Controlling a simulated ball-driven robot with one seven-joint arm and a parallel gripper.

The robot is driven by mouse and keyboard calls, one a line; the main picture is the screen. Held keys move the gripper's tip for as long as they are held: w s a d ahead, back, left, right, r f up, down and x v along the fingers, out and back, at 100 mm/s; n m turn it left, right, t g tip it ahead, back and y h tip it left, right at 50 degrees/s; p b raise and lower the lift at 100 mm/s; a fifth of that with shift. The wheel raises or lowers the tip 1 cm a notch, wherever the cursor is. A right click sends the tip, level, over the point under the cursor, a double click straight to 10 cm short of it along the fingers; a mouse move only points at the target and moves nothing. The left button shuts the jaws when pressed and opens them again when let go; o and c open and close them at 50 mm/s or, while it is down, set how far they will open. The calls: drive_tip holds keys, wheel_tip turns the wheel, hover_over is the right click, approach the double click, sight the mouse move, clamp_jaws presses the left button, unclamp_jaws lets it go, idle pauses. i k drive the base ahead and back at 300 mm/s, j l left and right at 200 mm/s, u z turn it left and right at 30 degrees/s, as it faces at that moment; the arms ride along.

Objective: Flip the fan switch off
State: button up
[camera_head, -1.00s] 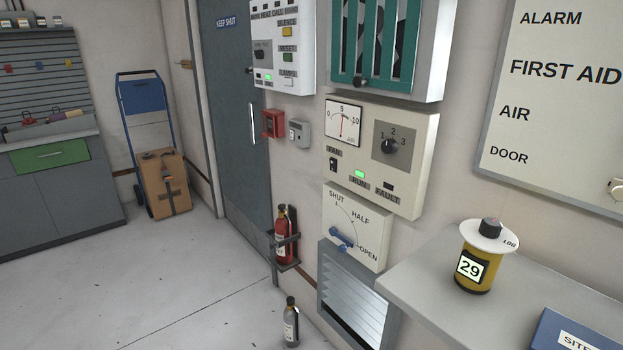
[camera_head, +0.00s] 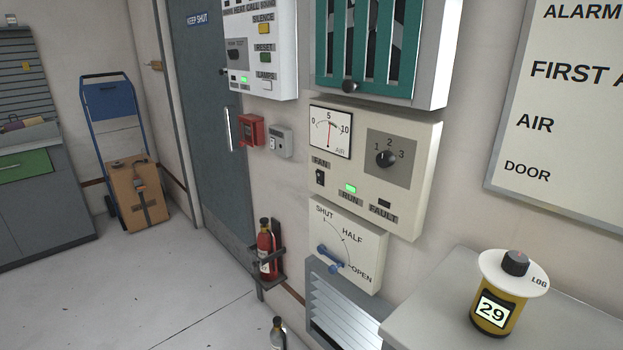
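The fan switch (camera_head: 320,178) is a small black rocker under the FAN label, at the lower left of a cream control panel (camera_head: 365,205) on the wall. I cannot tell its position at this size. The green RUN lamp (camera_head: 350,188) beside it is lit, and the FAULT lamp (camera_head: 384,204) is dark. An air gauge (camera_head: 330,131) with its needle near the middle sits above the switch. My gripper is not in view.
Below the panel is a SHUT/HALF/OPEN lever plate (camera_head: 355,250) over a louvred vent (camera_head: 335,312). A grey counter (camera_head: 425,315) with a yellow canister (camera_head: 495,312) juts out at lower right. Floor at lower left is clear.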

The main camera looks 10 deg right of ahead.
sight(319, 175)
drive_tip(key=i+j, duration=0.4)
drive_tip(key=i+j+z, duration=0.15)
drive_tip(key=i+j, duration=0.7)
drive_tip(key=j, duration=0.2)
drive_tip(key=i+j+z, duration=0.1)
drive_tip(key=i+j, duration=0.3)
drive_tip(key=j, duration=0.1)
